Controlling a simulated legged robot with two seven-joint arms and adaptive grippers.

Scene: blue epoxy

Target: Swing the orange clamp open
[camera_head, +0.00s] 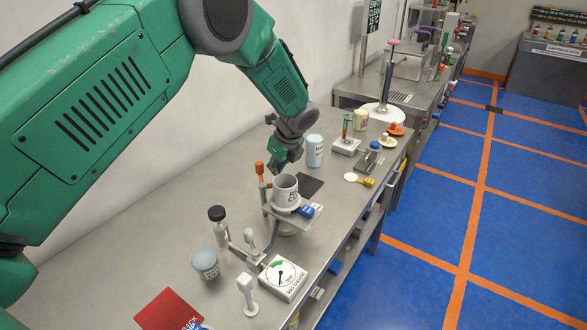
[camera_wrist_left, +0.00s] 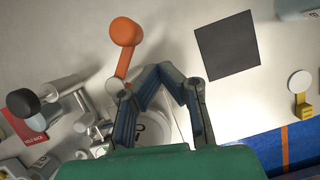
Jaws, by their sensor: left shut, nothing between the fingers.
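The orange clamp (camera_head: 260,172) has a rounded orange handle standing up at the left of a white lettered cup (camera_head: 285,191) on a stand. In the left wrist view the clamp's orange handle (camera_wrist_left: 127,34) leans up and away from a metal pivot beside my fingers. My left gripper (camera_head: 283,167) is shut and empty, just right of the handle and above the cup's back edge. In the left wrist view the gripper's fingers (camera_wrist_left: 158,72) partly cover the cup (camera_wrist_left: 140,130). I cannot tell whether a finger touches the clamp. My right gripper is not in view.
A dark square mat (camera_head: 308,186) lies behind the cup. A pale blue canister (camera_head: 315,150) stands beyond. The bench (camera_head: 140,235) is clear at left.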

